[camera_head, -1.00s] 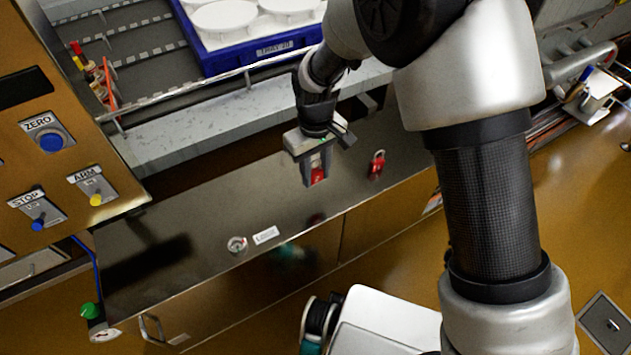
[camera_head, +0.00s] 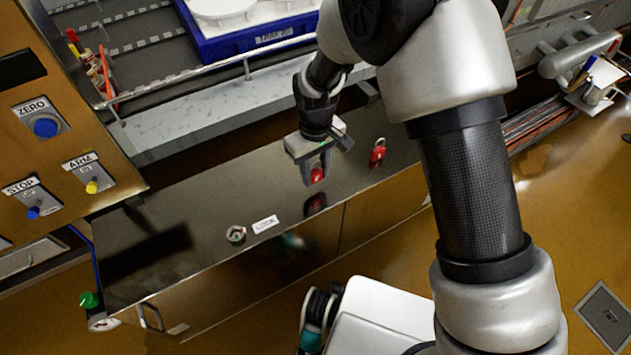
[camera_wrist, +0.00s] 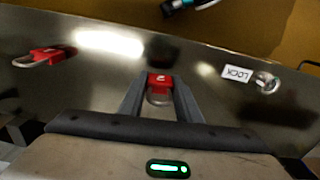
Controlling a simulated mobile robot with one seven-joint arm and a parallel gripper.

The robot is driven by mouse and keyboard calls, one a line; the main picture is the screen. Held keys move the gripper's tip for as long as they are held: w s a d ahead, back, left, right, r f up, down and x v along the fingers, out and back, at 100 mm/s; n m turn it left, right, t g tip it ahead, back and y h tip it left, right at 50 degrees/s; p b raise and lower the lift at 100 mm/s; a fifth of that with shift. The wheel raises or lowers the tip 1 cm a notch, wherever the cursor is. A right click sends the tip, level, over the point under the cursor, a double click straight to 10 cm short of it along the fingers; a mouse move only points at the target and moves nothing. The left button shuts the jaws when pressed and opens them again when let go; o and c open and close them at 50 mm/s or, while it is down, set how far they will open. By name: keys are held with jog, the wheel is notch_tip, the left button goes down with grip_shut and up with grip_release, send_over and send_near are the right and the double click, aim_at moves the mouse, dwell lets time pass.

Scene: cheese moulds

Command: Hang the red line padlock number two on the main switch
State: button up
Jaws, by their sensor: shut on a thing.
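My gripper (camera_head: 317,172) is shut on a red padlock (camera_head: 317,175), holding it over the dark shiny cabinet top. In the wrist view the red body (camera_wrist: 159,80) of this padlock sits between the fingers, with its grey shackle toward the palm. It bears a small light mark I cannot read surely. A second red padlock (camera_head: 378,152) lies on the top to the right of my gripper; it also shows at left in the wrist view (camera_wrist: 48,54). I cannot single out the main switch for sure.
A round metal fitting (camera_head: 236,234) and a LOCK label (camera_wrist: 237,73) are on the cabinet top. At left is a panel with ZERO (camera_head: 45,127), ARM (camera_head: 91,187) and STOP (camera_head: 33,213) knobs. A green knob (camera_head: 89,300) stands low left. A blue tray (camera_head: 262,41) is behind.

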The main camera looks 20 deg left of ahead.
aim_at(315, 181)
jog(key=shift+f, duration=1.75)
jog(key=shift+f+b, duration=0.25)
jog(key=shift+b, duration=0.15)
jog(key=o, duration=1.1)
notch_tip(315, 181, up, 18)
jog(key=p, duration=0.4)
jog(key=shift+f+p, duration=0.25)
jog(key=shift+p, duration=0.05)
jog(key=shift+d, duration=0.1)
